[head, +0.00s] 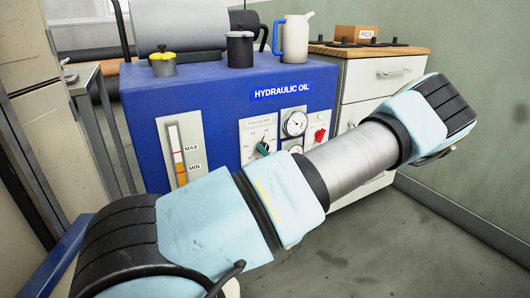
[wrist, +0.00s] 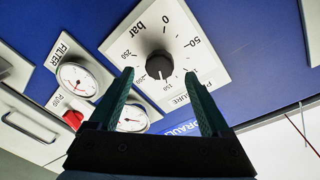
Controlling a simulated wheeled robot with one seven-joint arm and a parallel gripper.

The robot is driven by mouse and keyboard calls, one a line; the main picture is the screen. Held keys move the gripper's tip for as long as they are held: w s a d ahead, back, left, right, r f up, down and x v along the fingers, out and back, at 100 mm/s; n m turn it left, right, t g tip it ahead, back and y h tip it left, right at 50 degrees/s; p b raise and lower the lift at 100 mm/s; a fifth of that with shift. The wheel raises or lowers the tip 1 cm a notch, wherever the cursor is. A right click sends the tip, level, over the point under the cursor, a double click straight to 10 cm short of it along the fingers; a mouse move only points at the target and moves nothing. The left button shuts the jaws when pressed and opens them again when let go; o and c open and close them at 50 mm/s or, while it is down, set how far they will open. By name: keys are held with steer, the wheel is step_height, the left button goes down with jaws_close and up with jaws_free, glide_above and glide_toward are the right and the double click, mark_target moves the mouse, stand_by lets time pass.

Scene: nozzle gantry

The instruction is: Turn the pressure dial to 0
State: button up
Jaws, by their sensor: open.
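The pressure dial (wrist: 159,65) is a dark round knob on a white plate with a bar scale from 0 to 250. In the wrist view, a small pale mark on the knob seems to point near 150. Its plate (head: 250,130) shows in the head view on the front of the blue unit. My gripper (wrist: 159,74) is open, with its teal fingers on either side of the knob in the picture. I cannot tell whether they touch it. In the head view, teal finger parts (head: 263,148) show before the plate; my arm hides the rest.
Beside the dial are a filter gauge (wrist: 75,80), a second gauge (wrist: 134,118) and a red knob (wrist: 73,118). The blue hydraulic unit (head: 210,97) carries a level gauge (head: 182,150). A white drawer cabinet (head: 385,75) stands to its right.

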steer(key=shift+x, duration=1.9)
steer(key=shift+c, duration=0.4)
jaws_close()
